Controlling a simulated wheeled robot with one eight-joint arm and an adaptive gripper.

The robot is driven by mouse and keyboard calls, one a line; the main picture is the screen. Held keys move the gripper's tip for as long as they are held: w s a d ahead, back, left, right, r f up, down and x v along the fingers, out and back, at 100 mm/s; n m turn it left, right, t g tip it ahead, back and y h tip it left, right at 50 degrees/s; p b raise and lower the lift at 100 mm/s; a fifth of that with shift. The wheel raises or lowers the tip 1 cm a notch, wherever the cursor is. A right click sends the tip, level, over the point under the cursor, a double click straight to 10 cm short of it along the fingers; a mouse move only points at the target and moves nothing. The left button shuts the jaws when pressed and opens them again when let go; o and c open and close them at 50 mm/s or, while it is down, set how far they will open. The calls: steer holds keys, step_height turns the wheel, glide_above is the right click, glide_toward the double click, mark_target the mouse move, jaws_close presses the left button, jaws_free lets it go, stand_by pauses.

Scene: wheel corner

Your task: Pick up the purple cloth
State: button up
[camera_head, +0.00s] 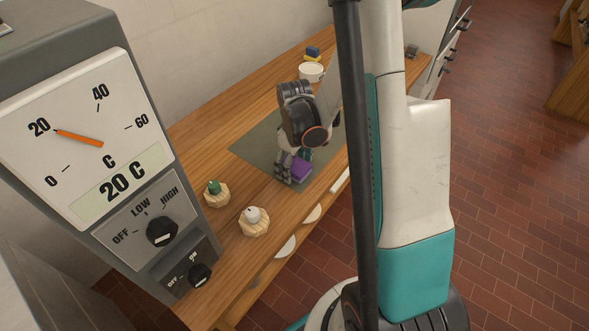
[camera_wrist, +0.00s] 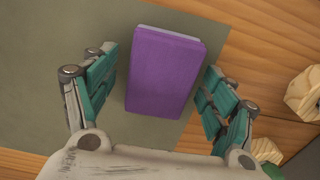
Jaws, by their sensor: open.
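The purple cloth (camera_wrist: 163,72) lies on a grey-green mat (camera_wrist: 40,80) on the wooden counter. It looks like a flat folded block with a pale edge at its far end. In the head view the cloth (camera_head: 300,170) is partly hidden by my gripper (camera_head: 291,172), which hangs low over it. In the wrist view my gripper (camera_wrist: 155,90) is open, with one teal-padded finger on each side of the cloth. A gap shows between the cloth and the left finger. The right finger is close to its edge; I cannot tell whether they touch.
Two wooden pieces, one with a green knob (camera_head: 214,188) and one with a white knob (camera_head: 253,216), stand left of the mat. A white bowl (camera_head: 311,72) and a blue-and-yellow item (camera_head: 313,54) are at the back. A large dial panel (camera_head: 95,150) stands at the left.

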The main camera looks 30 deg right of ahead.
mark_target(294, 164)
steer(key=shift+c, duration=0.6)
steer(key=c, duration=1.1)
steer(key=shift+c, duration=0.2)
steer(key=shift+r, duration=0.15)
step_height(294, 164, up, 20)
steer(key=p, duration=0.7)
